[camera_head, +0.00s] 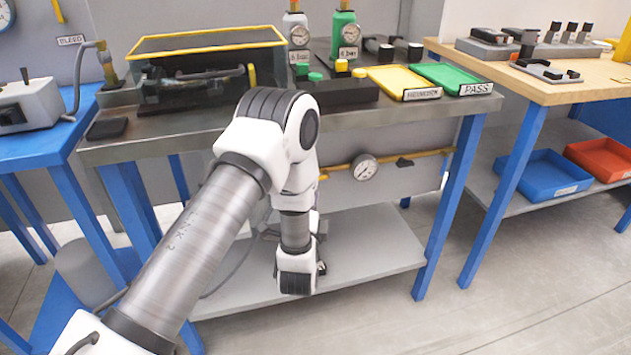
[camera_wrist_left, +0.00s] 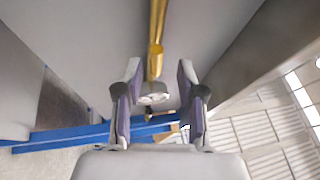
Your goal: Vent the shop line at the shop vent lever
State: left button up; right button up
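A yellow pipe (camera_head: 430,155) runs along the panel under the middle bench, with a round gauge (camera_head: 365,167) and a small black lever-like handle (camera_head: 404,162). I see no label naming it the shop vent lever. My left arm hangs down in front of the bench; its gripper is mostly hidden behind the wrist in the head view. In the left wrist view my left gripper (camera_wrist_left: 156,95) is open. A yellow pipe (camera_wrist_left: 156,40) comes down to between its fingers, with a pale grey piece (camera_wrist_left: 153,98) below its end. I cannot tell whether the fingers touch it. My right gripper is not in view.
The middle bench (camera_head: 420,132) holds a yellow tray (camera_head: 400,80), a green tray (camera_head: 450,76) and a yellow-rimmed clear box (camera_head: 205,42). A lower shelf (camera_head: 370,250) lies below my left wrist. Blue legs (camera_head: 450,205) stand at the bench ends. Floor in front is clear.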

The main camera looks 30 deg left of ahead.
pick_arm(q)
jog(key=x, duration=0.3)
jog(key=shift+w+a+f, duration=0.1)
jog(key=shift+w+f, duration=0.05)
grip_shut()
jog(key=shift+f+n+b, duration=0.2)
jog(key=shift+n+b, duration=0.1)
jog(key=shift+b, duration=0.05)
jog(key=w+d+f+n+g+y+b, duration=0.1)
jog(key=n+g+y+b, duration=0.1)
jog(key=n, duration=0.6)
jog(key=w+f+n+g+y+b, duration=0.1)
jog(key=n+g+y+b, duration=0.1)
jog(key=n+y, duration=0.3)
jog(key=w+d+f+n+g+y+b, duration=0.1)
jog(key=n+g+y+b, duration=0.1)
jog(key=n, duration=0.9)
jog(key=shift+d+g+y+b, duration=0.3)
jog(key=shift+g+y+b, duration=0.1)
jog(key=shift+y+b, duration=0.3)
jog(key=shift+n, duration=0.3)
grip_release()
